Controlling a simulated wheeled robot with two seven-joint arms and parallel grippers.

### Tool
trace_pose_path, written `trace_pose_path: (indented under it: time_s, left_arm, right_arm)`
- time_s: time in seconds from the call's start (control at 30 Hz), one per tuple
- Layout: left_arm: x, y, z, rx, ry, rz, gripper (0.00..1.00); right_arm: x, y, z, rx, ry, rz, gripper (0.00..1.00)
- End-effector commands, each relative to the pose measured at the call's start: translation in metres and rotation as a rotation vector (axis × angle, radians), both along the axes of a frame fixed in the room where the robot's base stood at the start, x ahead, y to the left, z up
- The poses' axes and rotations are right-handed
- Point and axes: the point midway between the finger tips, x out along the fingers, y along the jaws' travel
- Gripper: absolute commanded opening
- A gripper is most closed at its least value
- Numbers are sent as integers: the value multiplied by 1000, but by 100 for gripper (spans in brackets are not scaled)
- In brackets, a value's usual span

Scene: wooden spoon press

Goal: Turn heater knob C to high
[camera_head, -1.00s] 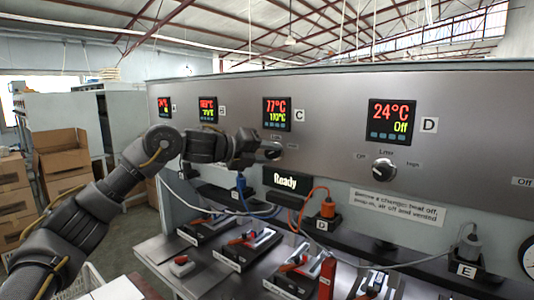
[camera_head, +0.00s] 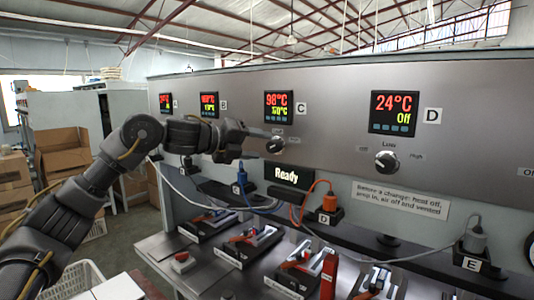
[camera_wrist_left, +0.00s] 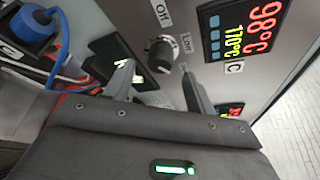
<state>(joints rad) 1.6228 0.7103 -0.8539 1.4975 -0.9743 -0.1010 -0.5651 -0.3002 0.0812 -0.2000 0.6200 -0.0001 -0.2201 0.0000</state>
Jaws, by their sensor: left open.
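Heater knob C (camera_head: 275,145) is a dark round knob with a silver base on the grey panel, below the C display (camera_head: 279,106), which reads 98°C over 170°C. My left gripper (camera_head: 256,139) is just left of the knob in the head view. In the left wrist view, knob C (camera_wrist_left: 160,54) lies just beyond and between the two spread fingertips of the empty left gripper (camera_wrist_left: 154,74). The fingers look apart from it. "Off" and "Low" labels show beside it; I cannot tell its pointer setting. My right gripper is not in view.
Knob D (camera_head: 387,162) sits right of knob C, under a display (camera_head: 394,113) reading 24°C, Off. Below are a "Ready" sign (camera_head: 289,176), a blue plug (camera_head: 243,172), an orange plug (camera_head: 330,201) and cables. Several clamp presses stand on the bench.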

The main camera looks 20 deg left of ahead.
Motion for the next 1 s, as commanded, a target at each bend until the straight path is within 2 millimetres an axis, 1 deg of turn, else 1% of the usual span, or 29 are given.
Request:
trace_pose_path:
  time_s: [0.03,0.1,0.3,0.4,0.53,0.9,1.0]
  left_arm:
    - [-8,8,-2,0,-4,2,55]
    - [-19,16,2,0,-5,1,55]
    - [-41,35,10,0,-2,1,55]
    - [-46,40,12,1,-1,0,55]
    - [-49,42,14,1,1,1,55]
    - [-49,42,14,1,1,1,55]
    - [-47,38,9,-3,6,-1,55]
  right_arm:
    - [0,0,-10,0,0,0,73]
    - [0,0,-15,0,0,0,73]
    - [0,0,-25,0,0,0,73]
    - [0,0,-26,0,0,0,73]
    - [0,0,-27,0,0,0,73]
    - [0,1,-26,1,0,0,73]
    - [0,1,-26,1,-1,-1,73]
